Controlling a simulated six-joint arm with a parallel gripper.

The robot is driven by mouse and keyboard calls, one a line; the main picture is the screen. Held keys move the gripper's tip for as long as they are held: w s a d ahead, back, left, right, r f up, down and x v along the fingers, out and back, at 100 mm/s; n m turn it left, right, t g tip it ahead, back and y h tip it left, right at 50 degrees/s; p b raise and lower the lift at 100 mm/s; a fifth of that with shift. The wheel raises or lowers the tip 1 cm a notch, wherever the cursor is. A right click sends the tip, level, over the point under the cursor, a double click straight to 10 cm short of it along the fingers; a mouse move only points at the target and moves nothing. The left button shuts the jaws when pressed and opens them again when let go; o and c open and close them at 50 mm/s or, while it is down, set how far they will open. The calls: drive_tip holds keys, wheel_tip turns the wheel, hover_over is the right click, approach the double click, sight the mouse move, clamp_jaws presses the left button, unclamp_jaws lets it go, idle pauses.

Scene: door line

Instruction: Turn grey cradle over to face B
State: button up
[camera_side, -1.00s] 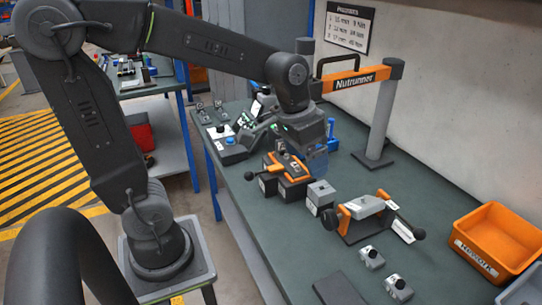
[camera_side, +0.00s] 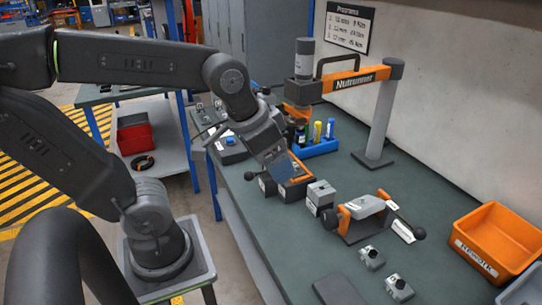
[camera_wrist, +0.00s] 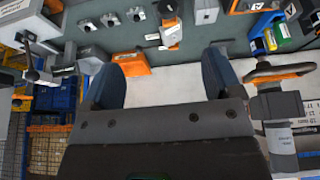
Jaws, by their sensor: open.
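The grey cradle (camera_side: 366,205) sits between orange supports on a dark base at the middle right of the bench. The cradle also shows at the top of the wrist view (camera_wrist: 170,22). My gripper (camera_side: 284,168) is tilted, to the left of the cradle and apart from it, in front of an orange fixture. In the wrist view my gripper (camera_wrist: 163,68) has its jaws wide apart with nothing between them.
A grey block (camera_side: 320,195) stands between the orange fixture (camera_side: 297,187) and the cradle. Two small grey blocks (camera_side: 371,258) lie in front. An orange bin (camera_side: 497,240) is at the right. The nutrunner post (camera_side: 383,110) and a blue bottle rack (camera_side: 318,147) stand behind.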

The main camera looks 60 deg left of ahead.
drive_tip(key=h, duration=0.3)
approach(327, 212)
drive_tip(key=shift+n, duration=0.3)
drive_tip(key=shift+x, duration=6.5)
drive_tip(key=shift+a, duration=0.1)
drive_tip(key=c, duration=0.9)
